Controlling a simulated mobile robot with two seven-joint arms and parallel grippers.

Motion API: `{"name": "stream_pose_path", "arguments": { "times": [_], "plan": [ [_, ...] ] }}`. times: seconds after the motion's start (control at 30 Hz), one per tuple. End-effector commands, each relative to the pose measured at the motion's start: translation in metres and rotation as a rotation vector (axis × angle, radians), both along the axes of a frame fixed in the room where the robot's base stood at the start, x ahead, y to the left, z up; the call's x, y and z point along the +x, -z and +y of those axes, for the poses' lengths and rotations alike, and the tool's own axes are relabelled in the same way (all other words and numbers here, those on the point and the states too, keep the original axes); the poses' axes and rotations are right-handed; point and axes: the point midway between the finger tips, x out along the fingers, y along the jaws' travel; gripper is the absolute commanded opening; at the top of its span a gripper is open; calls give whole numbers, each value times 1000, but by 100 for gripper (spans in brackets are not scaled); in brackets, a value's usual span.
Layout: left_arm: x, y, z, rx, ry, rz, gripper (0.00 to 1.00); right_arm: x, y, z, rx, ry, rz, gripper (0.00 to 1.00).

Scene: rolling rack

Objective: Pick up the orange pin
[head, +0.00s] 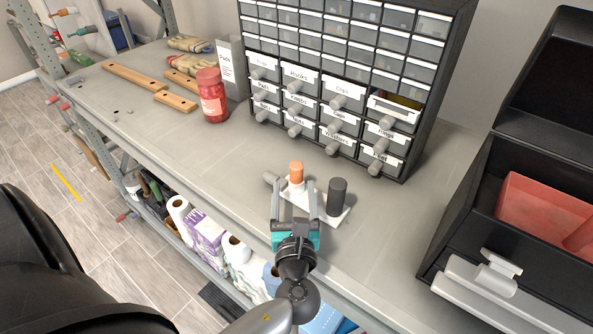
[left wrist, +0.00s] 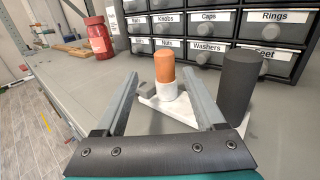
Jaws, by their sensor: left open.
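The orange pin (head: 297,170) stands upright in a white holder (head: 327,214) on the grey workbench. It also shows in the left wrist view (left wrist: 164,67), where its lower end sits in a white round socket (left wrist: 167,90). My left gripper (head: 294,192) is open, in front of the pin, with its fingers pointing toward it. In the left wrist view the pin appears between the two fingers (left wrist: 164,86), with clear space on both sides. A dark grey cylinder (head: 337,195) stands upright to the right of the pin, close to the right finger. My right gripper is not in view.
A labelled drawer cabinet (head: 335,124) stands behind the holder, with one drawer partly open. A red jar (head: 212,96) stands to the left, near wooden pieces (head: 134,78). A black toolbox with a red tray (head: 541,213) is at right. The bench's left part has free room.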

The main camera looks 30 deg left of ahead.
Motion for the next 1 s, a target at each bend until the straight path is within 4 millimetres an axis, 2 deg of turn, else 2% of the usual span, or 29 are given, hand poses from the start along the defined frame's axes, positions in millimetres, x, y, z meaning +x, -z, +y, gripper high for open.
{"name": "stream_pose_path", "arguments": {
  "times": [0.2,0.5,0.83,0.87,1.0],
  "plan": [
    [12,0,7,0,1,0,72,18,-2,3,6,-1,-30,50],
    [48,3,23,0,1,0,72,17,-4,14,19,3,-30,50],
    [54,4,28,-2,1,1,72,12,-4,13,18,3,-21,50],
    [54,4,28,-2,1,1,70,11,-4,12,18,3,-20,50],
    [54,4,28,-2,1,1,55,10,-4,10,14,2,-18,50]
  ]
}}
